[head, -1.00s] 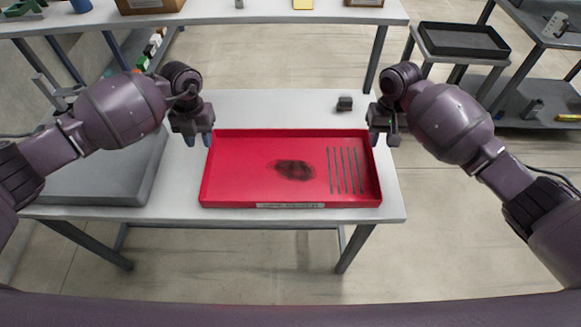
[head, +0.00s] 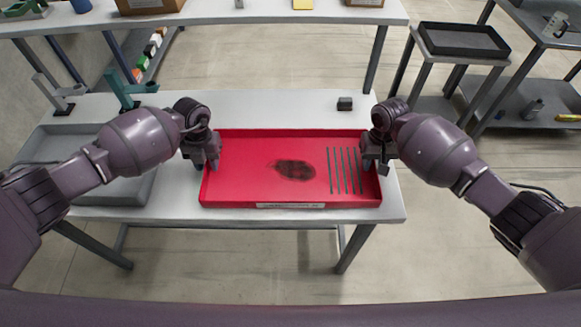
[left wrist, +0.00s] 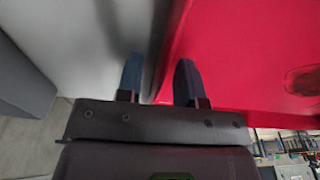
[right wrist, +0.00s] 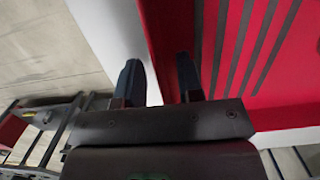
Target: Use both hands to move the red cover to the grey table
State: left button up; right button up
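The red cover (head: 255,170), a shallow tray shape with a dark smudge and several dark slots, lies flat on a pale table (head: 250,110) in the head view. My left gripper (head: 209,169) is at its left edge, open. In the left wrist view its fingers (left wrist: 158,80) stand apart on either side of the cover's red rim (left wrist: 177,40). My right gripper (head: 375,170) is at the right edge, also open. In the right wrist view its fingers (right wrist: 160,82) straddle that rim (right wrist: 157,40). A grey table (head: 548,32) is at the upper right.
A grey tray (head: 135,190) lies left of the cover, partly behind my left arm. A small dark block (head: 344,103) sits behind the cover. Green (head: 128,92) and grey (head: 55,95) brackets stand at the back left. A black tray (head: 463,40) is on a separate stand.

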pick_arm(q)
grip_shut()
pick_arm(e)
grip_shut()
dwell(1.0)
